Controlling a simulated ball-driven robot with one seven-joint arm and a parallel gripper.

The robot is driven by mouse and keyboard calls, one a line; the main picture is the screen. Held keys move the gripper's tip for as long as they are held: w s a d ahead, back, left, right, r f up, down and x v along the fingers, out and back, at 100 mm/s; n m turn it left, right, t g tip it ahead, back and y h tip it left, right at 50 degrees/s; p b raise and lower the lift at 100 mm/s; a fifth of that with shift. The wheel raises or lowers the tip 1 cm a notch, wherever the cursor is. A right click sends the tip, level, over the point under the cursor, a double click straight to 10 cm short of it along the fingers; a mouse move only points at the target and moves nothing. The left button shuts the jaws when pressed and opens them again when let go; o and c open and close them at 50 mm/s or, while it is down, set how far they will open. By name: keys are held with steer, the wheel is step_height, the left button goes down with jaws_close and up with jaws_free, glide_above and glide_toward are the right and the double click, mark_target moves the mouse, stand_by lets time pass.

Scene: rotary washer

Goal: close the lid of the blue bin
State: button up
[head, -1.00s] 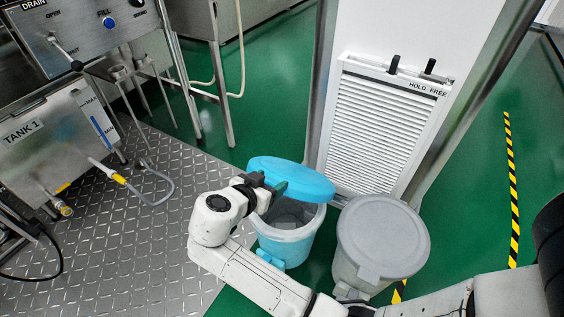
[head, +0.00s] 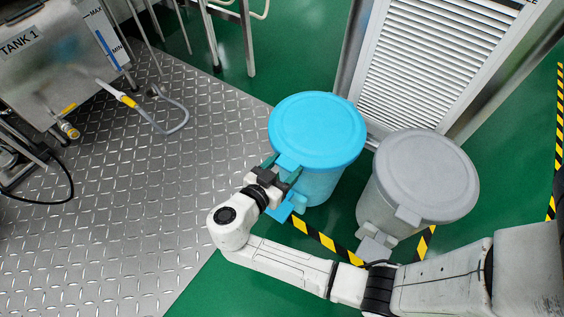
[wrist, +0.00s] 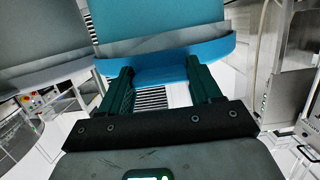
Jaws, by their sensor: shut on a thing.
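The blue bin (head: 319,189) stands on the green floor in the middle of the head view. Its round bright blue lid (head: 317,132) lies level over the rim, and the bin's inside is hidden. My gripper (head: 281,175) is at the lid's near-left edge, shut on the small tab there. In the wrist view, my gripper's two dark green fingers (wrist: 162,78) stand either side of the blue tab, with the blue lid (wrist: 165,45) beyond. Whether the lid's far rim is fully seated is hard to tell.
A grey lidded bin (head: 422,175) stands close on the right. A white louvred panel (head: 430,70) rises behind both bins. Metal tread plate (head: 150,200) with a hose (head: 175,125) and Tank 1 (head: 55,70) lies left. Yellow-black tape (head: 325,240) marks the floor in front.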

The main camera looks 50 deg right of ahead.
steer(key=shift+f, duration=0.55)
steer(key=o, duration=1.5)
steer(key=shift+r, duration=0.1)
steer(key=p+v, duration=0.2)
steer(key=v, duration=0.8)
steer(key=shift+a+p, duration=0.35)
steer(key=shift+a, duration=0.05)
